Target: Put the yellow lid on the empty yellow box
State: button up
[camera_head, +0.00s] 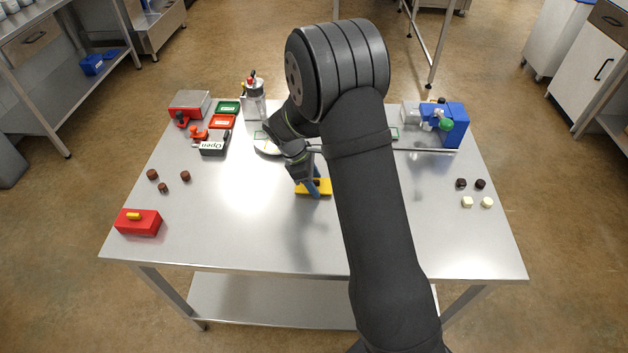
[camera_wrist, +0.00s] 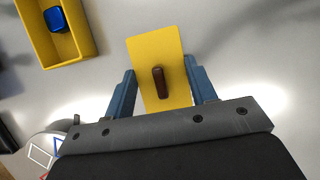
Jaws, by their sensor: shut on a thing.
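My gripper (camera_head: 312,189) is shut on the yellow lid (camera_head: 326,187), in the middle of the table in the head view. In the wrist view, the blue fingers of my gripper (camera_wrist: 162,88) sit at the two long sides of the yellow lid (camera_wrist: 152,55). The lid has a dark red-brown handle (camera_wrist: 158,83) on its face. A yellow box (camera_wrist: 38,45) without a lid stands apart from it at the upper left of the wrist view. A blue thing (camera_wrist: 56,19) lies in that box. I cannot make out a yellow box in the head view, where my arm covers part of the table.
A red box (camera_head: 138,226) with a yellow handle stands at the front left, with brown pieces (camera_head: 185,176) behind it. Trays, an "Open" sign (camera_head: 213,146) and a round dish (camera_head: 266,146) are at the back. A blue device (camera_head: 455,130) stands back right. The front is clear.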

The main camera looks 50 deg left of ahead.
jog(key=shift+f, duration=0.1)
jog(key=o, duration=0.9)
jog(key=shift+o, duration=0.2)
jog(key=v, duration=1.1)
jog(key=shift+r, duration=0.25)
jog(key=shift+o, duration=0.6)
jog(key=shift+s+a+r, duration=0.15)
jog(key=shift+r, duration=0.2)
